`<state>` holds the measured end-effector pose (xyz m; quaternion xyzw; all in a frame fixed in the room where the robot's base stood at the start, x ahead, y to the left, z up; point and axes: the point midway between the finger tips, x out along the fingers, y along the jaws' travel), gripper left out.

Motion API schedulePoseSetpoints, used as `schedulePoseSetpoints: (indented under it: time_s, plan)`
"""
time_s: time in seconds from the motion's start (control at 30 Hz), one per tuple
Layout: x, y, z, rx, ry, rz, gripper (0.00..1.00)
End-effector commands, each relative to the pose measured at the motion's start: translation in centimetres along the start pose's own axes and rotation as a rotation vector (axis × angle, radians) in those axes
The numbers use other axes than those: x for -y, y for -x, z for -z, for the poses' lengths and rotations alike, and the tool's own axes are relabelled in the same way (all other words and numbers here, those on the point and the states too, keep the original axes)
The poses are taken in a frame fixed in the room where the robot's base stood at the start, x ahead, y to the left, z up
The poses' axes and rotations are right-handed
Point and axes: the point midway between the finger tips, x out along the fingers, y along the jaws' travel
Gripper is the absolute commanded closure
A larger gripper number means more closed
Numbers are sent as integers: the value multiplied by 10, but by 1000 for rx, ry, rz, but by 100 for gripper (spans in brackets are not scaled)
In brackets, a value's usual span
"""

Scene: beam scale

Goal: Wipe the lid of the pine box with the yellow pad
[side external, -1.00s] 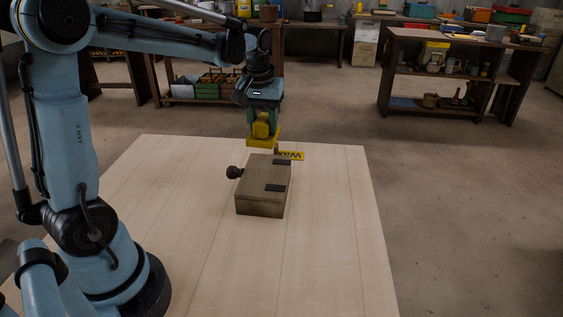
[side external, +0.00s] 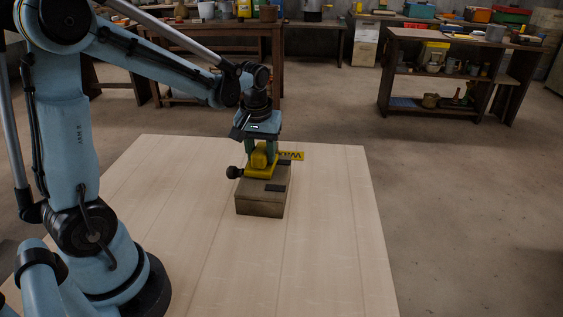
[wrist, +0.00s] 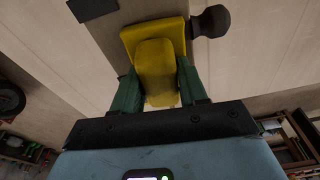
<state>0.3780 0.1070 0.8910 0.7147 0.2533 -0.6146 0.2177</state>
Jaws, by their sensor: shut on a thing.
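The pine box (side external: 259,206) stands on the pale table with its lid shut. A dark knob (side external: 234,172) sticks out at its left side, and a dark hinge plate (side external: 275,188) shows on its lid. The yellow pad (side external: 261,171) lies flat over the far part of the lid and looks to be touching it. My gripper (side external: 261,155) is above the lid, shut on the pad's raised yellow grip. In the wrist view, the green fingers (wrist: 157,95) clasp the yellow pad (wrist: 150,33) from both sides, with the knob (wrist: 211,21) beside it.
The table (side external: 330,240) is bare on the right and in front. Shelves and benches (side external: 455,75) with tools stand well back on the floor.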

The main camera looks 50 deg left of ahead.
Motion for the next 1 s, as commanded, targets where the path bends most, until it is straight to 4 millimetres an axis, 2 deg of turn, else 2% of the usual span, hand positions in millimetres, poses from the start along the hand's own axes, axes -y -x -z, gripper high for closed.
schedulePoseSetpoints:
  time_s: [0.07, 0.5, 0.57, 0.63, 1.0]
  plan:
    - [0, 1, -5, 1, 1, 0, 86]
    - [3, -5, 37, 0, 2, 0, 86]
    - [3, -1, 36, 0, 1, 0, 86]
    - [3, 17, 38, 0, 1, 0, 86]
    - [3, 48, 42, 0, 1, 0, 86]
